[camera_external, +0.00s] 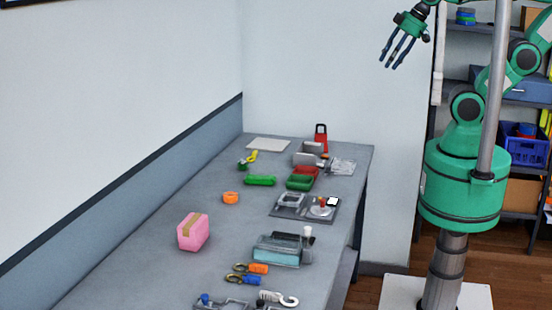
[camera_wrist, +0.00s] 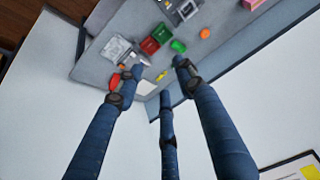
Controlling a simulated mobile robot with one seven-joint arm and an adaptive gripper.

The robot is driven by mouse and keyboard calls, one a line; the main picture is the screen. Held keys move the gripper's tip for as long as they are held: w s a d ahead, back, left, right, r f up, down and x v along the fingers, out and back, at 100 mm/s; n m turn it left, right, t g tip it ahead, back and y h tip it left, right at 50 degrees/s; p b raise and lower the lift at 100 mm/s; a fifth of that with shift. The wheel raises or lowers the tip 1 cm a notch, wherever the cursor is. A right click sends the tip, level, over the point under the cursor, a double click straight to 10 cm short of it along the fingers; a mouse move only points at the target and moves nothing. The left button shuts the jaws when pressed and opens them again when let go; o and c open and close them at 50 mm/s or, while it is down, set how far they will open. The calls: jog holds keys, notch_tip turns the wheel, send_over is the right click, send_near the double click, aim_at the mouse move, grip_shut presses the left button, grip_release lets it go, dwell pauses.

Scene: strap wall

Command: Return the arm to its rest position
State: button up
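My green arm with its gripper (camera_external: 396,51) is raised at the upper right in the external view, well above and to the right of the workbench (camera_external: 150,266). The gripper's dark blue fingers point down and are spread apart, with nothing between them. In the wrist view the three fingers of the gripper (camera_wrist: 160,78) are apart and empty, with the bench and its items far beyond them. The arm is bent, and its upper part is cut off by the top edge of the external view.
A shelf with a blue crate (camera_external: 524,150) stands behind my arm. Air around the gripper is clear.

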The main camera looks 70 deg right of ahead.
notch_tip(320, 180, down, 10)
jog(key=b, duration=0.9)
